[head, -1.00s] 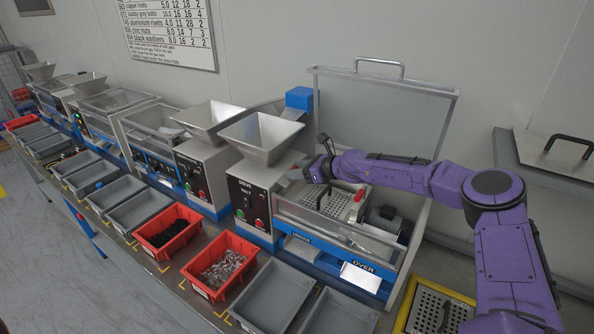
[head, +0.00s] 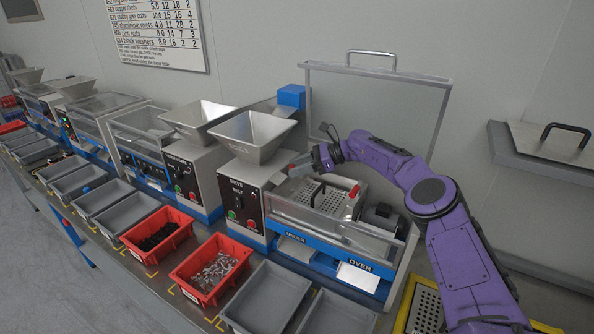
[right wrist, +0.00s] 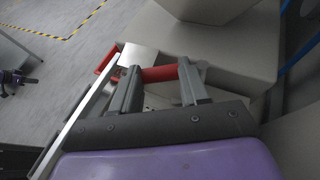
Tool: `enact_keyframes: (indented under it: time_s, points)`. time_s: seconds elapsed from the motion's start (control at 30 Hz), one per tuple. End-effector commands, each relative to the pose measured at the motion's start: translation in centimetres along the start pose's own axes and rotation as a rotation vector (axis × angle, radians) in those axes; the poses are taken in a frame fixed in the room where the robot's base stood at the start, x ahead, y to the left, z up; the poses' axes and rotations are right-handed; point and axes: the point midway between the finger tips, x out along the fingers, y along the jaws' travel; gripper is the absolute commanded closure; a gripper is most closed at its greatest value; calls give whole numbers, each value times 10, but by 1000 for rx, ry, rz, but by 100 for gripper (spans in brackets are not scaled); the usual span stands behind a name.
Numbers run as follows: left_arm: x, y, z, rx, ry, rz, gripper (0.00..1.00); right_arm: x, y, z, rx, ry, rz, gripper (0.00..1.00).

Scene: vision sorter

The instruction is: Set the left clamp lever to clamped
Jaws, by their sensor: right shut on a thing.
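The sieve machine has a perforated deck (head: 325,197) with a black handle, inside a clear-sided frame. My right gripper (head: 305,163) is at the deck's back left corner, beside the hopper machine. In the right wrist view its two grey fingers (right wrist: 160,88) are shut on a red lever grip (right wrist: 160,74), which I take for the left clamp lever. The lever's base is mostly hidden, and its exact setting cannot be told. Another red lever (head: 354,191) stands at the deck's right side. A purple and black part, perhaps my left gripper (right wrist: 18,78), shows at the wrist view's left edge.
The clear lid (head: 375,110) stands open behind the deck. A steel hopper (head: 252,135) rises close to the left of my right gripper. Red bins (head: 210,268) and grey bins (head: 268,297) line the front. A motor (head: 383,217) sits right of the deck.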

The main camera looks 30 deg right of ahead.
Motion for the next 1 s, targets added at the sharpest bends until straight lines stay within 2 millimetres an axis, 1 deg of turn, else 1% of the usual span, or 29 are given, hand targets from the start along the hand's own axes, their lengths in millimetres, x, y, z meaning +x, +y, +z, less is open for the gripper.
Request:
enact_keyframes:
  time_s: [0.5, 0.53, 0.83, 0.93, 1.0]
  points:
    - [2, 0, 1, 0, 0, 0, 100, -2, -1, 1, -4, -2, 11, 86]
    - [2, 0, 1, 0, 0, 0, 100, -2, -1, 0, -4, -2, 11, 46]
    - [0, 0, 0, 0, 0, 0, 100, -2, -1, 2, -4, -1, 12, 45]
    - [-10, -1, -4, 0, 0, 0, 100, -6, -1, 12, -4, -1, 12, 45]
    - [-23, -2, -10, 0, 0, 0, 100, -13, -1, 27, -4, -2, 11, 45]
